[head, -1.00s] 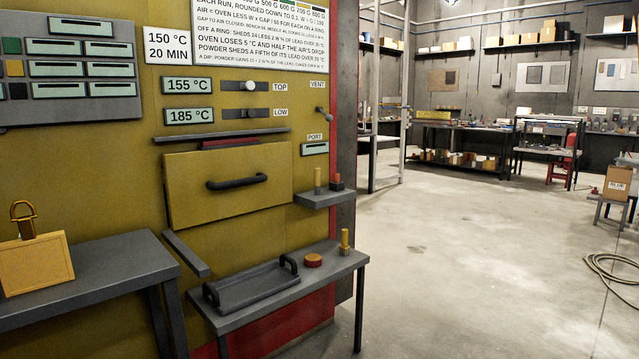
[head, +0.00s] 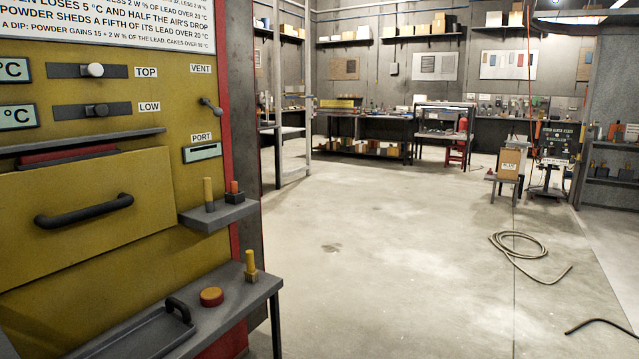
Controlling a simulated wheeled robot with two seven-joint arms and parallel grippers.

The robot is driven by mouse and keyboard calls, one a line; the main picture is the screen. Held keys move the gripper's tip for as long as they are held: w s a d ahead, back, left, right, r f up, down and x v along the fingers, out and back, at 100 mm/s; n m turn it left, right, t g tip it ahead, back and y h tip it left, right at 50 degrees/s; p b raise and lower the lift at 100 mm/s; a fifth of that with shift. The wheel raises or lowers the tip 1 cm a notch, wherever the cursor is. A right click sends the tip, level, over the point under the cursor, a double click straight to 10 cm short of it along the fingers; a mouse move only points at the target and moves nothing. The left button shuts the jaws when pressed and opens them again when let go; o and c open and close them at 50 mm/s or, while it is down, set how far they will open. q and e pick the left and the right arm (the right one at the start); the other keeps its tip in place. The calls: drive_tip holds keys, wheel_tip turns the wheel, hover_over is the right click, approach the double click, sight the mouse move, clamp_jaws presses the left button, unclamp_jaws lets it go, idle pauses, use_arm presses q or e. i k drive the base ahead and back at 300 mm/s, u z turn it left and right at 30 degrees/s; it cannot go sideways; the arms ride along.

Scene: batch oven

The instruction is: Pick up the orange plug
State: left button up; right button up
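Neither of my grippers is in view. A small plug with an orange-red top (head: 234,187) and a dark base stands upright on the small grey shelf (head: 215,217) under the port. A taller yellow peg (head: 208,192) stands on its left, apart from it. On the lower bench lies a flat round orange-red piece (head: 211,296). Beside it stands a yellow-orange peg (head: 250,265) on a block. I cannot tell for sure which of these orange pieces is the plug.
A grey tray (head: 140,338) with dark handles sits on the lower bench (head: 262,290). The shut oven drawer (head: 95,205) has a black handle. Open concrete floor (head: 380,240) lies to the right, with a coiled hose (head: 515,243). Workbenches line the back.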

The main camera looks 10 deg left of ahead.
sight(234, 185)
drive_tip(key=z, duration=0.1)
drive_tip(key=i, duration=1.4)
drive_tip(key=u, duration=1.2)
drive_tip(key=i, duration=0.85)
drive_tip(key=u, duration=0.9)
